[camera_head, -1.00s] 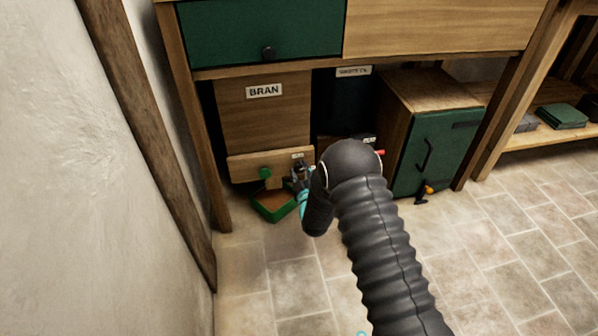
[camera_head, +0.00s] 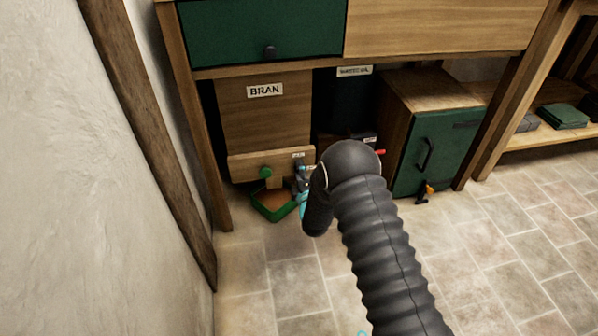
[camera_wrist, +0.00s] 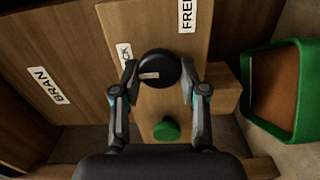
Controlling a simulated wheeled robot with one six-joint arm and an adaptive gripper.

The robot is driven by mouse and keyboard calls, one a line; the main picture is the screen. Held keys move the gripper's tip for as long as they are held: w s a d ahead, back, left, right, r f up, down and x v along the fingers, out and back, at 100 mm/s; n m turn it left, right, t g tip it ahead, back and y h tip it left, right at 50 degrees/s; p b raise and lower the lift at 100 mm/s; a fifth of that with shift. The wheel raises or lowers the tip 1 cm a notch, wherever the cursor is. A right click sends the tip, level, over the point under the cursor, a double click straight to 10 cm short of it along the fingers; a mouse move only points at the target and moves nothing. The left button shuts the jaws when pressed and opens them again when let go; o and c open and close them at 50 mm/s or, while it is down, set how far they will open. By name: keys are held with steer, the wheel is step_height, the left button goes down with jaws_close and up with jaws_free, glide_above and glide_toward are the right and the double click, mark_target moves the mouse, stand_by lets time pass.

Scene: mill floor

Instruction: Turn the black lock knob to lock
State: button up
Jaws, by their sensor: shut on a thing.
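The black lock knob (camera_wrist: 158,69) is a round dark disc with a pale mark across its face, on the wooden panel at the foot of the BRAN bin. In the wrist view my gripper (camera_wrist: 158,78) is shut on it, one finger on each side. A label ending in "CK" (camera_wrist: 125,54) is partly hidden behind the left finger, and a label starting "FREE" (camera_wrist: 187,15) is cut off at the top edge. In the head view my gripper (camera_head: 303,180) is small beside the panel, and my arm hides part of it; the knob cannot be made out there.
A green knob (camera_head: 265,173) is on the same panel; it also shows in the wrist view (camera_wrist: 166,130). A green tray with brown contents (camera_head: 258,207) is on the floor below. A green-doored cabinet (camera_head: 436,150) stands to the right. The tiled floor in front is clear.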

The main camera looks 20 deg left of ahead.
steer(key=shift+s+a+n, duration=0.15)
steer(key=shift+a+n, duration=0.1)
steer(key=shift+n, duration=0.25)
steer(key=o, duration=1.1)
steer(key=v, duration=1.2)
steer(key=shift+d+f+m, duration=0.1)
steer(key=shift+d+m, duration=0.05)
steer(key=shift+m, duration=0.15)
